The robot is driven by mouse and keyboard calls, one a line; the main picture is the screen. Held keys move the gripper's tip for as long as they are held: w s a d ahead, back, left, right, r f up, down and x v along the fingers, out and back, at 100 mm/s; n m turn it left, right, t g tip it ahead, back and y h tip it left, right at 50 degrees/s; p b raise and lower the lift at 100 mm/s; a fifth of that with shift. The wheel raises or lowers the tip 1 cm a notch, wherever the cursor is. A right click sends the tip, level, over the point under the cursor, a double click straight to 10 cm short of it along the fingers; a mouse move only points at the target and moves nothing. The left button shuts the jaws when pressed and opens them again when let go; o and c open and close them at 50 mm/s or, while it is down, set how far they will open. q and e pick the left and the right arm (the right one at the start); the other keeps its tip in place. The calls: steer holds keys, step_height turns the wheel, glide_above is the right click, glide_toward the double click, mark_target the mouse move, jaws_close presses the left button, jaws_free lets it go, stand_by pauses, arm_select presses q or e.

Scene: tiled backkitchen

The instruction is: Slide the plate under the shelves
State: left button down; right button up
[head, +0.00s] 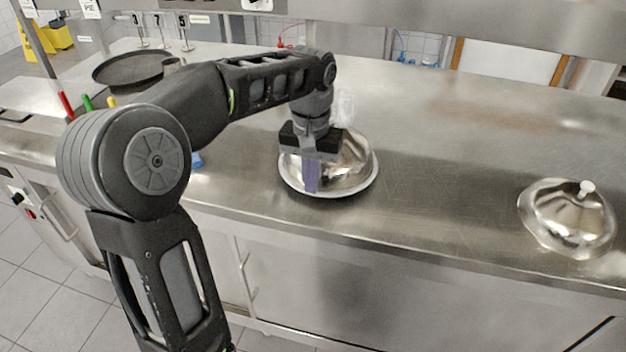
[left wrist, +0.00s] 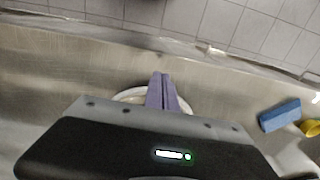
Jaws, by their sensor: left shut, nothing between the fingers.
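In the left wrist view the fingers (left wrist: 161,82) lie together in front of the plate's rim (left wrist: 130,95). I cannot tell whether they touch the plate or dome. The steel shelf (head: 430,30) runs across the back above the counter. My right gripper is not in view.
Another metal dome with a white knob (head: 568,215) sits at the right near the front edge. A dark round pan (head: 130,68) stands at the back left. A blue sponge (left wrist: 280,115) shows in the left wrist view. The counter behind the plate is mostly clear.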

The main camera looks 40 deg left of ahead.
mark_target(316, 208)
arm_select(q)
step_height(316, 208, down, 8)
steer(key=shift+p, duration=0.35)
steer(key=shift+w+a+f+p, duration=0.1)
steer(key=shift+w+a+p, duration=0.15)
steer(key=shift+w, duration=0.4)
steer(key=shift+w+a+f+p, duration=0.1)
steer(key=shift+w+a+p, duration=0.15)
steer(key=shift+w, duration=0.35)
steer(key=shift+w+a+f+p, duration=0.15)
steer(key=shift+w+p, duration=0.1)
steer(key=shift+w, duration=0.4)
steer(key=shift+r, duration=0.1)
